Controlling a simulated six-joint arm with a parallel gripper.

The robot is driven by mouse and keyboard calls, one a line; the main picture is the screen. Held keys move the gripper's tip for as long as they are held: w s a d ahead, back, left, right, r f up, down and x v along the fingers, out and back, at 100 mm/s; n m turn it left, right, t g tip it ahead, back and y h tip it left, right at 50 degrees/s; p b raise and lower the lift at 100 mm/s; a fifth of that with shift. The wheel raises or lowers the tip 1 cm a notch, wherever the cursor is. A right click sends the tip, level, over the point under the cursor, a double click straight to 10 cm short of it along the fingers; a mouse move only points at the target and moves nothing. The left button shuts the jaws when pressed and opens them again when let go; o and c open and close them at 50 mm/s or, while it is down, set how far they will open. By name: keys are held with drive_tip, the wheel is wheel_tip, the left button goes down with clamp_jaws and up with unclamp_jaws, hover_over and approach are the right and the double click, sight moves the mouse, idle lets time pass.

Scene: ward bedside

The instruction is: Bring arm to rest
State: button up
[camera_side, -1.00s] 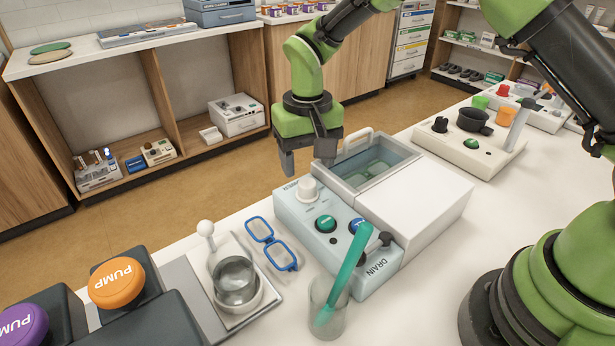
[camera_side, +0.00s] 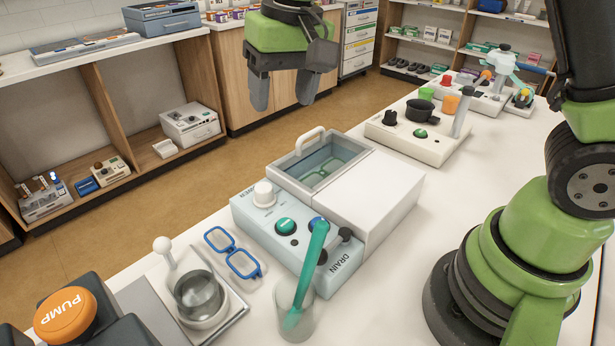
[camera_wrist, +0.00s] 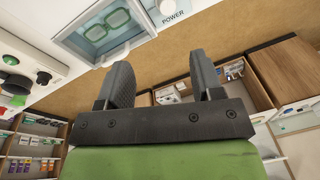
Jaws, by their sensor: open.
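My gripper (camera_side: 286,88) hangs high in the upper middle of the side view, its two dark fingers apart and nothing between them. It also shows in the wrist view (camera_wrist: 160,85), where the gap between the fingers is empty. Below it on the white table (camera_side: 395,262) is a white and pale blue bath unit (camera_side: 290,250) with a raised handle, knobs and a DRAIN label. Green glasses (camera_wrist: 108,25) lie in its basin. My gripper is well above the unit and touches nothing.
Blue glasses (camera_side: 233,252) lie left of the unit, beside a metal bowl (camera_side: 199,294) on a stand. A glass beaker (camera_side: 294,312) holds a teal stick (camera_side: 306,275). An orange PUMP button (camera_side: 65,313) is at lower left. A panel with a black pot (camera_side: 420,111) stands farther back.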

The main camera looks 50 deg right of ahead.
drive_tip(key=s+d+r+t, duration=0.2)
drive_tip(key=s+r, duration=0.1)
drive_tip(key=s, duration=0.6)
drive_tip(key=s+d+r+t+y, duration=0.1)
drive_tip(key=s+d+r+t, duration=0.1)
drive_tip(key=s, duration=0.8)
drive_tip(key=shift+d+r+m+t, duration=0.25)
drive_tip(key=shift+r+m+t, duration=0.15)
drive_tip(key=shift+r+t, duration=0.5)
